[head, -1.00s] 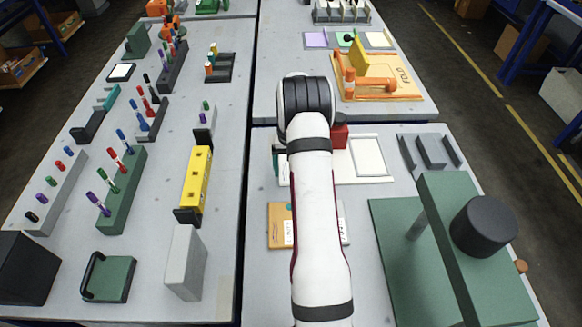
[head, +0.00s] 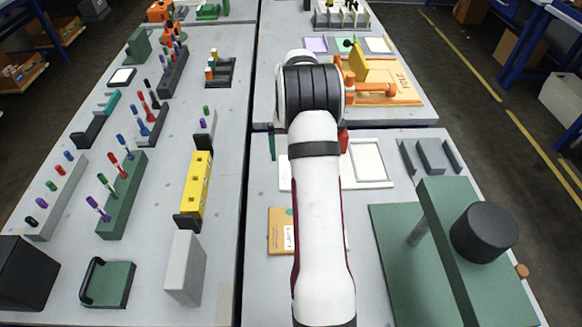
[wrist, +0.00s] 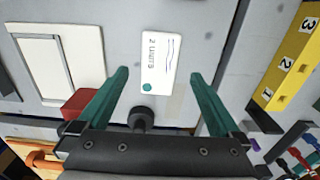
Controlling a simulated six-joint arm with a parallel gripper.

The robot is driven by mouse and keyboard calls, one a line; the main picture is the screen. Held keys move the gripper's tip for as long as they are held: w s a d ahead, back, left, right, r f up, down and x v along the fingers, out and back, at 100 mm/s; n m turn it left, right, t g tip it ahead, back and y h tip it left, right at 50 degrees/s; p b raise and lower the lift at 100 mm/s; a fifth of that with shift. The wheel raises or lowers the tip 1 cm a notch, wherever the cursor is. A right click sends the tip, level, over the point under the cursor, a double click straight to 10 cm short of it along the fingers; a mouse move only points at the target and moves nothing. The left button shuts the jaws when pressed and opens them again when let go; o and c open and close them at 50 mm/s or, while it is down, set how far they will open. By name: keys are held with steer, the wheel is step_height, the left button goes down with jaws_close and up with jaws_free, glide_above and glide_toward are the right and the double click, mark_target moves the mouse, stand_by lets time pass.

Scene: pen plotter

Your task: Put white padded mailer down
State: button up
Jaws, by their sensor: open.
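The white padded mailer (wrist: 160,62) shows in the wrist view as a small white rectangle with dark writing and a teal dot. It appears to lie flat on the grey table. My gripper (wrist: 160,74) has teal fingers spread wide, one on each side of the mailer, with a gap on both sides. Nothing is held. In the head view my arm covers most of that spot. A white patch (head: 284,174) shows just left of the arm, and I cannot tell whether it is the mailer.
A white frame (wrist: 62,65) and a red block (wrist: 85,104) lie left of the fingers in the wrist view. An orange mailer (head: 277,236) lies nearer in the head view. A green press (head: 445,235) stands right. A yellow numbered holder (head: 196,185) stands across the table seam.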

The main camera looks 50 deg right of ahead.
steer(key=a+r, duration=0.9)
steer(key=s+a+r+n+y, duration=0.1)
steer(key=s+a+r, duration=0.2)
steer(key=a, duration=0.5)
steer(key=s+a+r+n, duration=0.15)
steer(key=s+a, duration=0.25)
steer(key=a, duration=0.4)
steer(key=s+a+f, duration=0.1)
steer(key=s+a, duration=1)
steer(key=s, duration=0.4)
steer(key=shift+s+a+f+n+y, duration=0.2)
steer(key=shift+s+a+n+y, duration=0.15)
steer(key=shift+n+y, duration=0.1)
